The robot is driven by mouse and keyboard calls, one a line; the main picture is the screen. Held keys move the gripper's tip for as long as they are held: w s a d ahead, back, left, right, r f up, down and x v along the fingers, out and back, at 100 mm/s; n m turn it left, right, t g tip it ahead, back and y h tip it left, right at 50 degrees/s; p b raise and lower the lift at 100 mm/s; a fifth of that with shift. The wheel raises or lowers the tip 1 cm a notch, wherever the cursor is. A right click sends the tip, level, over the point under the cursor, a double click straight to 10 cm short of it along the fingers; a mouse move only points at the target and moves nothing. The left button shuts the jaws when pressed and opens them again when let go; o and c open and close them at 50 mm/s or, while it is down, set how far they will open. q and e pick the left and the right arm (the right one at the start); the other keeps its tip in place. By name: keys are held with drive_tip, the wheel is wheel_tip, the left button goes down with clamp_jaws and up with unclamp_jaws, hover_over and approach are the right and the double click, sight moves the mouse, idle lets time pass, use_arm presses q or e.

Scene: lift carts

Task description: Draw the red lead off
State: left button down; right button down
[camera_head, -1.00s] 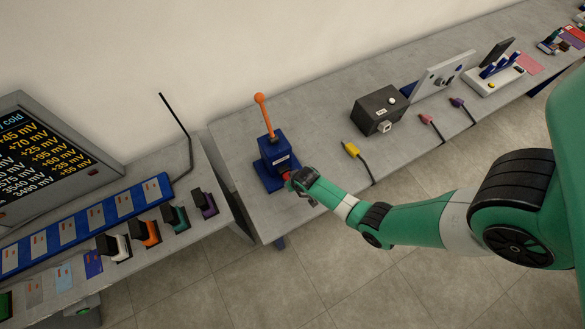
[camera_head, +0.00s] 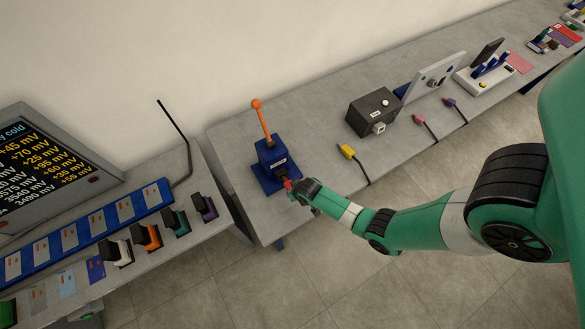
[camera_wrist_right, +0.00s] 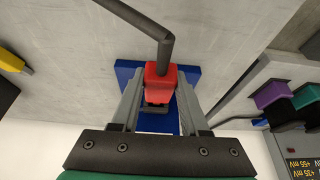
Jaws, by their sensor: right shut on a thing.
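A blue block with an orange-topped lever (camera_head: 273,155) stands on a blue base on the grey bench. The red lead's plug (camera_head: 287,184) is at its front, low down. My right gripper (camera_head: 293,187) is shut on this plug, reaching in from the right. In the right wrist view the red plug (camera_wrist_right: 160,78) sits between the two fingers, with its dark cable bending away at the top. Blue shows behind the plug, and I cannot tell whether the plug still touches the block. My left gripper is not in view.
A yellow plug (camera_head: 346,151) and a black box (camera_head: 373,111) are to the right on the bench. Pink (camera_head: 418,119) and purple (camera_head: 448,103) plugs lie farther along. At the left, a second bench holds a display (camera_head: 45,160) and several coloured plugs. A gap separates the benches.

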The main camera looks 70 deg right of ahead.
drive_tip(key=shift+s+a+r+p, duration=0.2)
drive_tip(key=shift+s+a+r, duration=0.05)
drive_tip(key=shift+s+a, duration=0.25)
drive_tip(key=shift+s+a+r+p, duration=0.2)
drive_tip(key=shift+s+a, duration=0.2)
drive_tip(key=shift+s, duration=0.15)
